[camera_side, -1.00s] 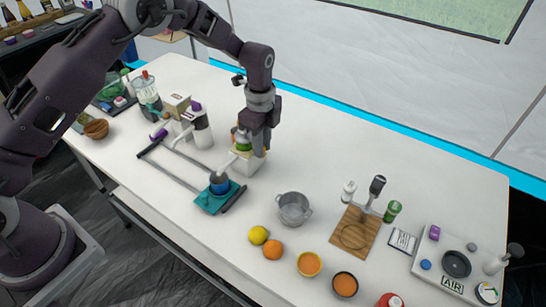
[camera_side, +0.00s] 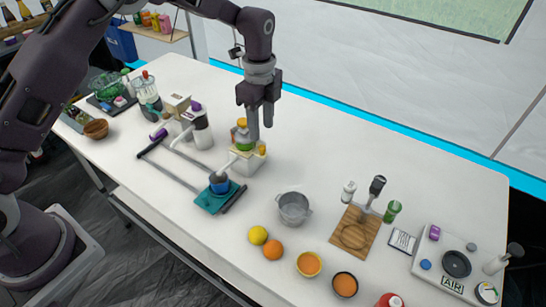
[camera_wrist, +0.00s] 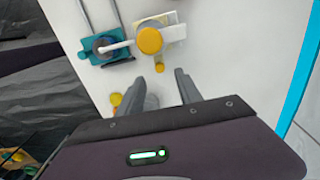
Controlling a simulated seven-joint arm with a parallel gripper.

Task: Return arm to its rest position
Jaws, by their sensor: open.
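My gripper (camera_side: 261,122) is open and empty, pointing down above the table just behind and right of a white dispenser (camera_side: 246,162) with a yellow and green top. In the wrist view the two fingers of my gripper (camera_wrist: 165,88) are spread apart with nothing held between them. The dispenser's yellow top (camera_wrist: 150,41) lies ahead of the fingers there. A blue cup (camera_side: 219,184) stands on a teal stand (camera_side: 208,203) under the dispenser's spout side.
A metal pot (camera_side: 294,208), lemon (camera_side: 258,235) and orange (camera_side: 273,250) stand near the front. A wooden board (camera_side: 355,238) and white tray (camera_side: 450,265) lie right. A white machine (camera_side: 198,130) and blender (camera_side: 148,95) stand left. The back right of the table (camera_side: 330,140) is clear.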

